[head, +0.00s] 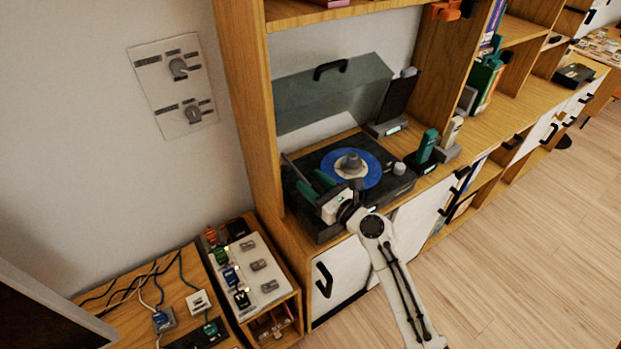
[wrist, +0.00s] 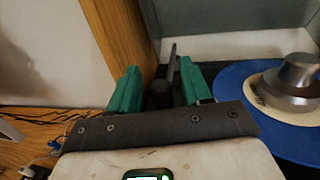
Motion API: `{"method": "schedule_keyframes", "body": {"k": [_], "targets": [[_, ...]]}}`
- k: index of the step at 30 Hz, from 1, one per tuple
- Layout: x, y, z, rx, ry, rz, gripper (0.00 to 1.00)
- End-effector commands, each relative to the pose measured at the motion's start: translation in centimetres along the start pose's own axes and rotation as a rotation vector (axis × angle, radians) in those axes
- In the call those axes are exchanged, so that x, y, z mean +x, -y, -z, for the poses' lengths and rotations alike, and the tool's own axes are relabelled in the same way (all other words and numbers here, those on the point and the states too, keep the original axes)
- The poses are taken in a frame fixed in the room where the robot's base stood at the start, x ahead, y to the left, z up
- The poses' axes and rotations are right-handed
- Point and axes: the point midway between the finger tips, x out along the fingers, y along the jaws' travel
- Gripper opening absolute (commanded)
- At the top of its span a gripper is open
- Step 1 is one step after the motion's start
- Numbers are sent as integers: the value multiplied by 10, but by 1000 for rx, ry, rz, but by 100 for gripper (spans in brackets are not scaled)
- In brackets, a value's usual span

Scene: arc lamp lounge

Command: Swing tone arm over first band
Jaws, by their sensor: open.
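The record player (head: 398,186) stands on the wooden shelf unit with its smoky lid (head: 335,92) raised. A blue record with a cream label (head: 368,178) lies on it, with a grey knob (head: 351,162) at its centre; both also show at right in the wrist view, the record (wrist: 232,88) and knob (wrist: 292,76). My gripper (head: 314,187) is over the player's left side, left of the record. Its green fingers (wrist: 159,92) are apart. A dark upright bar, seemingly the tone arm (wrist: 172,62), shows between them, partly hidden; I cannot tell whether they touch it.
A wooden shelf side panel (head: 245,110) rises close left of my gripper. A dark stand (head: 396,105) and a green-and-black item (head: 426,148) stand right of the player. A switch box (head: 262,270) and cables sit lower left. Open floor (head: 520,250) lies at right.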

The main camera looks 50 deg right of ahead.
Motion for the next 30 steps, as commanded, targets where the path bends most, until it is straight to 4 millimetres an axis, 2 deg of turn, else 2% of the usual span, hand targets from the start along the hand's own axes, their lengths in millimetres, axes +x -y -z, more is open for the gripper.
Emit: {"method": "schedule_keyframes", "body": {"k": [6,14,27,30], "targets": [[13,0,-1,-1,1,0,48],[14,0,0,-1,0,0,48],[13,0,0,-1,0,0,6],[13,0,0,-1,0,0,0]]}}
